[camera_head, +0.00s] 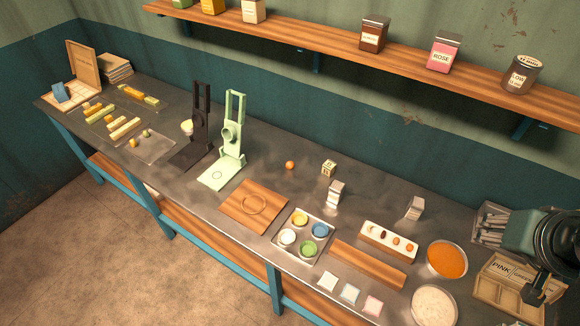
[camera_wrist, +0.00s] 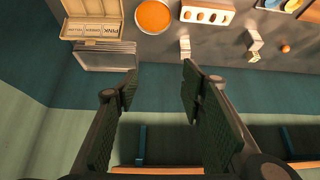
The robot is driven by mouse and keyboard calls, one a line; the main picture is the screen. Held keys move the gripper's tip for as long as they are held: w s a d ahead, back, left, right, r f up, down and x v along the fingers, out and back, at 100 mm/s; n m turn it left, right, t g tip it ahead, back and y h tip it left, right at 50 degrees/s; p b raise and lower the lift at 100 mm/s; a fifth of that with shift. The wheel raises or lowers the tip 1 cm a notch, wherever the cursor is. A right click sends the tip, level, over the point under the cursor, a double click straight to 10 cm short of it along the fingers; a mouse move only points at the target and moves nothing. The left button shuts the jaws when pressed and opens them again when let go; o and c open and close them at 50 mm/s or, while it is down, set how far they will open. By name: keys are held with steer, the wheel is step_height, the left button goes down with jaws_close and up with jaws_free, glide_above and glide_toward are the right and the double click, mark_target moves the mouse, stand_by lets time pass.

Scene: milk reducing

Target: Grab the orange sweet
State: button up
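A small orange ball (camera_head: 290,165) lies alone on the dark counter, right of the pale green stand; it also shows at the right of the wrist view (camera_wrist: 286,48). A white holder (camera_head: 372,246) carries a row of several small round sweets, including an orange one (camera_head: 396,240) near its right end; the holder is at the top of the wrist view (camera_wrist: 207,19). My gripper (camera_wrist: 160,88) has its two dark fingers wide apart with nothing between them. In the head view it is at the far right (camera_head: 537,287), apart from the ball and the holder.
A bowl of orange contents (camera_head: 447,259) and a bowl of pale contents (camera_head: 433,306) stand near the wooden sorting box (camera_head: 487,292). Small white stacked blocks (camera_head: 335,194) stand near the ball. The wall shelf (camera_head: 330,38) overhangs the back.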

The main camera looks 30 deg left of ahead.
steer(key=w+a+n+g+y+b, duration=0.1)
steer(key=w+a+n+g, duration=0.1)
steer(key=w+a, duration=1.2)
steer(key=w+a+f+n+g+b, duration=0.1)
steer(key=w+a+f, duration=0.2)
steer(key=w+a, duration=0.35)
steer(key=w+a+f+n, duration=0.1)
steer(key=w+a+f, duration=0.1)
steer(key=w+a, duration=0.45)
steer(key=n+g+h+b, duration=0.1)
steer(key=n+g, duration=0.3)
steer(key=n, duration=0.2)
glide_above(290, 162)
steer(key=f, duration=2.6)
steer(key=shift+w+d+f, duration=0.1)
steer(key=shift+w+d, duration=0.15)
steer(key=shift+d, duration=0.15)
steer(key=shift+s+a+f, duration=0.2)
steer(key=shift+a+f, duration=0.1)
steer(key=shift+a, duration=0.05)
steer(key=shift+f, duration=0.15)
